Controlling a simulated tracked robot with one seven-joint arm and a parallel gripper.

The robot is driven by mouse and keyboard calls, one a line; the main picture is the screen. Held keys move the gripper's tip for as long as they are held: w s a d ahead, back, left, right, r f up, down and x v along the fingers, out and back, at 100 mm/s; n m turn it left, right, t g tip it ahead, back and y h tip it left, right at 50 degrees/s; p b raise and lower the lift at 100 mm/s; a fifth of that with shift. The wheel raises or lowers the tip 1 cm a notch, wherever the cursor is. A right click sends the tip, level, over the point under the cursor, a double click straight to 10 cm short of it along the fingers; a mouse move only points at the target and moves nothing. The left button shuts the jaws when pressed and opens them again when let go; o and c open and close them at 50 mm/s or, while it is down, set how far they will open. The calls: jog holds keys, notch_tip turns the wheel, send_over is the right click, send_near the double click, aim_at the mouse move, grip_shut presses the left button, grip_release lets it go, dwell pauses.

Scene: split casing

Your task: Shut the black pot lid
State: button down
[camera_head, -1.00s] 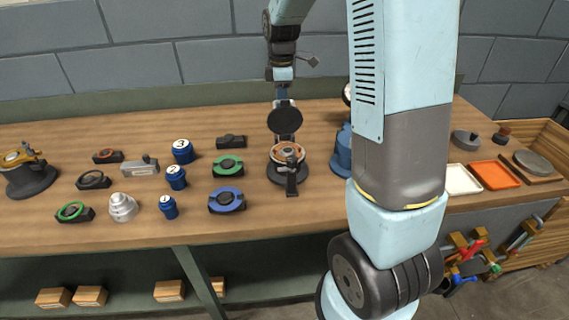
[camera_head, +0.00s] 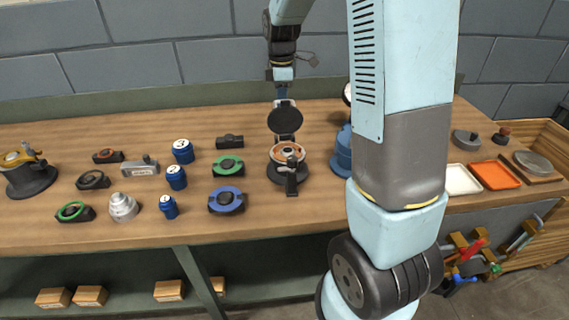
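The black pot lid (camera_head: 285,117) stands open, raised upright on the far side of its pot. The pot (camera_head: 287,173) is a dark round casing with a copper-coloured ring inside its open top, and a dark handle-like latch (camera_head: 291,178) sticks up at its front. My gripper (camera_head: 281,91) hangs just above and behind the top edge of the lid. Its fingers are small and partly hidden by the lid, so I cannot tell whether they are open or shut, or whether they touch the lid.
A green-ringed part (camera_head: 228,166) and a blue-ringed part (camera_head: 226,200) lie left of the pot. A blue casing (camera_head: 342,154) stands close on its right, partly behind my arm. Blue numbered cans (camera_head: 176,178) are further left. The bench front (camera_head: 290,217) is clear.

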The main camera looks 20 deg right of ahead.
aim_at(285, 105)
jog(key=shift+s, duration=0.1)
jog(key=shift+s+a, duration=0.25)
jog(key=shift+s, duration=0.95)
jog(key=shift+s+a, duration=0.25)
jog(key=shift+s, duration=0.95)
jog(key=shift+s+a, duration=0.25)
jog(key=shift+s, duration=0.95)
jog(key=shift+s+a+f, duration=0.2)
jog(key=shift+s+f, duration=0.15)
jog(key=shift+s, duration=0.45)
jog(key=shift+s+a+f, duration=0.15)
jog(key=shift+s+f, duration=0.2)
jog(key=shift+s, duration=0.45)
notch_tip(285, 105, up, 9)
jog(key=w, duration=0.1)
jog(key=shift+d, duration=0.15)
jog(key=shift+w, duration=0.1)
